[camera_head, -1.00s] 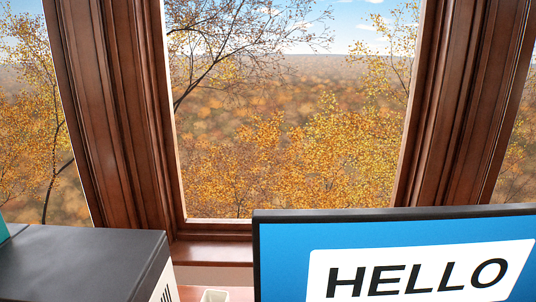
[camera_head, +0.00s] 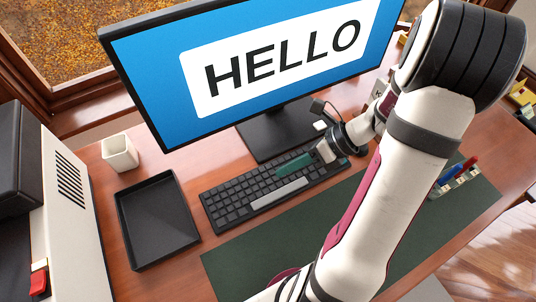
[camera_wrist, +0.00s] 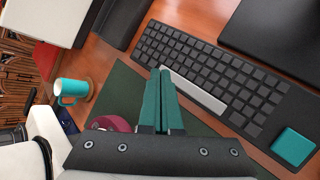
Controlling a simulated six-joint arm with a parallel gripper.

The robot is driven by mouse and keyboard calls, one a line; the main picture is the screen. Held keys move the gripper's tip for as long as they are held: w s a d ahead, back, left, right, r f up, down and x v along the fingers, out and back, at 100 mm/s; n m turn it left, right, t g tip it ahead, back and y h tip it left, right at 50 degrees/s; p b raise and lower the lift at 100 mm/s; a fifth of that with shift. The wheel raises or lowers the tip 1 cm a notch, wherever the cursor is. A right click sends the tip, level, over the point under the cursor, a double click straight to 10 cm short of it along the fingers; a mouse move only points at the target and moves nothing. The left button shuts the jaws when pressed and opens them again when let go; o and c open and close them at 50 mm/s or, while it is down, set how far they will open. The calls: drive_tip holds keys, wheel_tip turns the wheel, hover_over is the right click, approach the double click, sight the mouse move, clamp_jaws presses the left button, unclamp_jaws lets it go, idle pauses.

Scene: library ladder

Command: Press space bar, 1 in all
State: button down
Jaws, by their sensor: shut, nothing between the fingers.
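The space bar (camera_head: 279,192) is the long light grey key at the near edge of the black keyboard (camera_head: 232,200). It also shows clearly in the wrist view (camera_wrist: 205,95). My gripper (camera_head: 278,173) is shut, with empty teal fingers, over the right part of the keyboard in the head view. In the wrist view my gripper's fingertips (camera_wrist: 163,70) appear at the left end of the space bar. I cannot tell whether they touch it or hover above it. No key looks visibly pressed.
The monitor (camera_head: 260,70) reading HELLO stands behind the keyboard. A black tray (camera_head: 158,222) and a white cup (camera_head: 119,153) are to its left. A dark green mat (camera_head: 240,262) lies in front. A teal mug (camera_wrist: 75,90) and a teal square (camera_wrist: 292,147) show in the wrist view.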

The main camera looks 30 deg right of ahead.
sight(285, 193)
drive_tip(key=shift+f, duration=0.1)
drive_tip(key=shift+f, duration=4.3)
drive_tip(key=shift+f, duration=0.15)
drive_tip(key=shift+f, duration=0.3)
drive_tip(key=shift+f, duration=0.4)
drive_tip(key=shift+r, duration=0.85)
